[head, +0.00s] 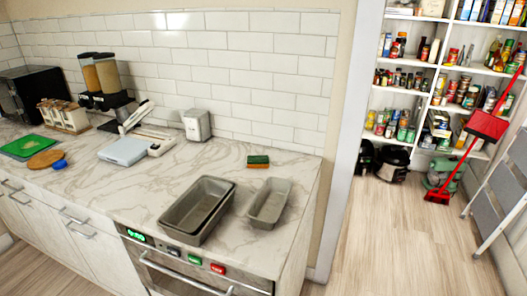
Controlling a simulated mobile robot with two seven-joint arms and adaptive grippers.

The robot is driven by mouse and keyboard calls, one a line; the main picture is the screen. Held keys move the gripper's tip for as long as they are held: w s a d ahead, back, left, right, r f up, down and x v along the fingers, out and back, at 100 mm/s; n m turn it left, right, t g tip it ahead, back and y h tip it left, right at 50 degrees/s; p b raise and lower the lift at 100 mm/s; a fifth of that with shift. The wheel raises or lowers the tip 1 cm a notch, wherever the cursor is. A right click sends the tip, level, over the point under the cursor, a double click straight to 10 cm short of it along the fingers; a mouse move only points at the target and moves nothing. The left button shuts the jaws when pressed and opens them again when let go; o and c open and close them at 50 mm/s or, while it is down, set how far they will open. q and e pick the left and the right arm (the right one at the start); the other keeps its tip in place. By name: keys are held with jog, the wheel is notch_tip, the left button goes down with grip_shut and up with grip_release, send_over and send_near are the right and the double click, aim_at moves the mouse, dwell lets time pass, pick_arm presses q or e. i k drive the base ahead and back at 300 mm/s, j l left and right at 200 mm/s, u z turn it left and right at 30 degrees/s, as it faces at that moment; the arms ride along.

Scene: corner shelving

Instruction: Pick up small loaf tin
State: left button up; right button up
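Two grey metal loaf tins sit on the marble counter near its right end. The small loaf tin (269,204) is the right one, narrower and shorter, and it looks empty. The larger loaf tin (198,211) stands just to its left, also empty, close to the counter's front edge. A narrow gap separates them. Neither of my grippers is in the head view.
A green and orange sponge (258,161) lies behind the tins. A napkin dispenser (196,125) and a white scale (124,151) stand further left. The counter (130,196) has bare room left of the tins. A pantry with shelves (405,60) and open floor lies right.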

aim_at(265, 210)
jog(key=i+j+z, duration=0.15)
jog(key=j+z, duration=0.2)
jog(key=i+j+z, duration=0.1)
jog(key=j+z, duration=0.6)
